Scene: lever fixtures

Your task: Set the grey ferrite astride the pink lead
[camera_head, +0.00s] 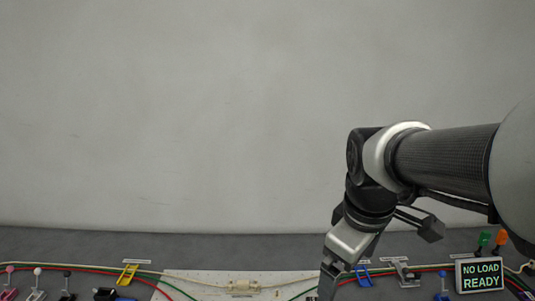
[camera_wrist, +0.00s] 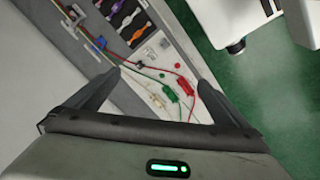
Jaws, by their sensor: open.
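My gripper (camera_wrist: 158,77) is open, its two dark fingers spread above a white board, with nothing seen between the tips. In the head view my gripper (camera_head: 328,287) hangs at the bottom edge, its tips cut off. I cannot make out the grey ferrite or a pink lead for sure in either view. A red lead (camera_wrist: 146,68) and a green lead (camera_wrist: 138,76) cross the white board (camera_wrist: 172,55) in the wrist view. A small dark piece (camera_wrist: 140,65) sits by the red lead; I cannot tell what it is.
A dark tray (camera_wrist: 122,20) holds orange, purple and white pieces. In the head view, a yellow clip (camera_head: 127,274), a blue clip (camera_head: 363,275), a grey lever fixture (camera_head: 404,273) and a sign reading NO LOAD READY (camera_head: 480,275) line the bench. A wall stands behind.

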